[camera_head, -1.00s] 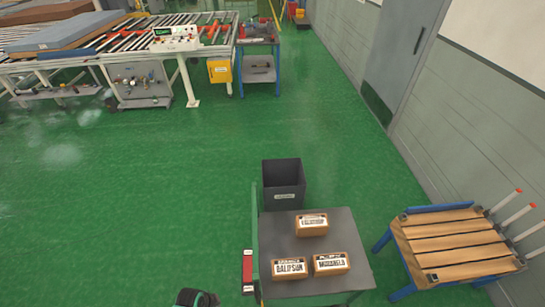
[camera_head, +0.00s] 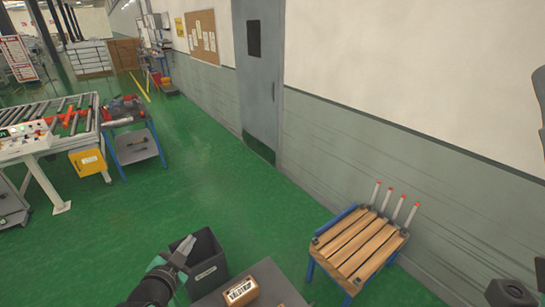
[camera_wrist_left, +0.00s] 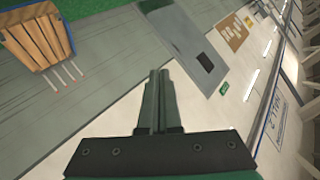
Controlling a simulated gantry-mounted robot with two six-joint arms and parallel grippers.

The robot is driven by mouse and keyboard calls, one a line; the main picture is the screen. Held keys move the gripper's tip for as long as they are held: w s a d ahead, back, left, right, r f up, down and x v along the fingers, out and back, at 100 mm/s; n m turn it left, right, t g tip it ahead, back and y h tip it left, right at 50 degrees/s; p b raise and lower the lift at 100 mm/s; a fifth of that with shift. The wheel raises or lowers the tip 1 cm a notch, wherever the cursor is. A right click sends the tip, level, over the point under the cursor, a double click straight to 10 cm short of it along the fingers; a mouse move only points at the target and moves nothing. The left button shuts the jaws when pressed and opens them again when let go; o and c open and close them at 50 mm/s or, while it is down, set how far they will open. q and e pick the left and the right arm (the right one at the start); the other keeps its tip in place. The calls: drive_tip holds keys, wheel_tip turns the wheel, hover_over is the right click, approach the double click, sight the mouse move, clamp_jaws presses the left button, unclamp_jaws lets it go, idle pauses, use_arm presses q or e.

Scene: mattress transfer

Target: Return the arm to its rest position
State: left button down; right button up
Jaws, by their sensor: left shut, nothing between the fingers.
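My left gripper (camera_head: 186,246) is in the lower left of the head view, on a dark and green arm coming in from the bottom. Its grey fingers are together and empty, tilted upward in front of the dark grey bin (camera_head: 208,268). In the left wrist view the two fingers (camera_wrist_left: 158,75) are also closed side by side, with nothing between them. They point toward the wall and clear of any object.
A grey table (camera_head: 278,280) with a labelled box (camera_head: 240,292) is at the bottom, beside the bin. A wooden slatted stand (camera_head: 360,246) with several red-tipped posts is at the right by the wall. A roller conveyor (camera_head: 75,125) is at the left. Green floor between is clear.

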use_arm(q)
drive_tip(key=s+d+r+t+p, duration=0.1)
drive_tip(key=d+r+t, duration=0.1)
drive_tip(key=r, duration=0.8)
drive_tip(key=s+d+r+n+t+h+p, duration=0.1)
drive_tip(key=s+d+r+t, duration=0.15)
drive_tip(key=r, duration=0.85)
drive_tip(key=s+d+r+t, duration=0.1)
drive_tip(key=r+t, duration=0.2)
drive_tip(key=r, duration=0.7)
drive_tip(key=s+r+n+t+h, duration=0.1)
drive_tip(key=s+r+n+t, duration=0.4)
drive_tip(key=s+r, duration=1.1)
drive_tip(key=shift+s+d+r+n+t+p, duration=0.35)
drive_tip(key=shift+r+t, duration=0.2)
drive_tip(key=shift+r, duration=0.2)
